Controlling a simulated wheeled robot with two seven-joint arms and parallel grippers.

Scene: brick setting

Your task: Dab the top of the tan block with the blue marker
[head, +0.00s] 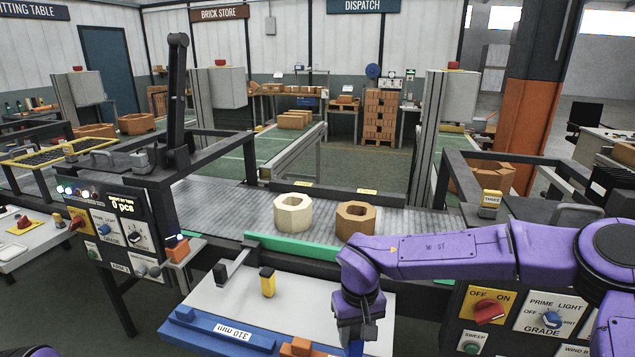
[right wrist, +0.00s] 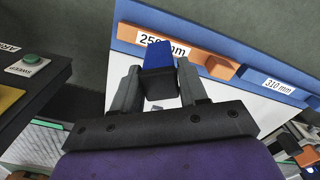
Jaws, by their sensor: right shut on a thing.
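In the head view only a bit of blue shows below the gripper. My left gripper is out of view.
A yellow-and-black marker (head: 267,284) stands upright on the white table (head: 220,295). A blue rack (head: 215,332) labelled 310 mm runs along its front, with orange pieces. A green strip (head: 290,245) edges the conveyor. A switch panel (head: 520,318) stands at right.

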